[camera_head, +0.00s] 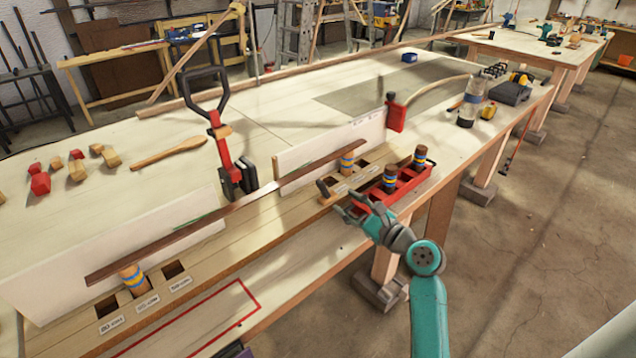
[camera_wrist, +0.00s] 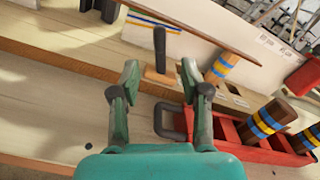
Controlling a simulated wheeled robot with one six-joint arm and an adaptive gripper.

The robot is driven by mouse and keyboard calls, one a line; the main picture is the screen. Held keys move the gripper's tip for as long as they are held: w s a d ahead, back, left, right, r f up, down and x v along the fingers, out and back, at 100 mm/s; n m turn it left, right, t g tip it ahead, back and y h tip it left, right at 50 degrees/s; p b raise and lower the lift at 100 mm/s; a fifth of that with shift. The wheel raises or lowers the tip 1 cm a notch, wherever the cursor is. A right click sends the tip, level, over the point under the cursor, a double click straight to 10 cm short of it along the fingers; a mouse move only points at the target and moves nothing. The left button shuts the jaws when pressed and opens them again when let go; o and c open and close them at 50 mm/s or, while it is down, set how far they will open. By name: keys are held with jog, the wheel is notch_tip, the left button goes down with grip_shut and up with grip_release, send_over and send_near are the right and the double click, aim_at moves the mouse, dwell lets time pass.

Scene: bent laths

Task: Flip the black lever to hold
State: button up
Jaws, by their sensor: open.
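The black lever (camera_wrist: 160,46) is a short dark bar rising from a small wooden block (camera_wrist: 160,76) in the wrist view. It also shows in the head view (camera_head: 323,188), at the plank's near side, tilted left. My gripper (camera_wrist: 160,72) is open and empty. Its two fingers stand left and right of the lever's line in the wrist view, with the lever beyond them and no contact visible. In the head view my gripper (camera_head: 356,210) is just right of the lever, near the bench's front edge. No hold marking is readable.
A red tray (camera_wrist: 227,131) with striped pegs (camera_wrist: 265,122) sits close on the right; its dark handle is near the right finger. A bent lath (camera_head: 225,212) runs along the plank over striped pegs. A red clamp (camera_head: 219,142) with a black handle stands behind.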

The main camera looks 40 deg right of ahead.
aim_at(324, 187)
jog(key=w, duration=1)
jog(key=shift+w+a, duration=0.1)
jog(key=shift+a, duration=0.1)
grip_shut()
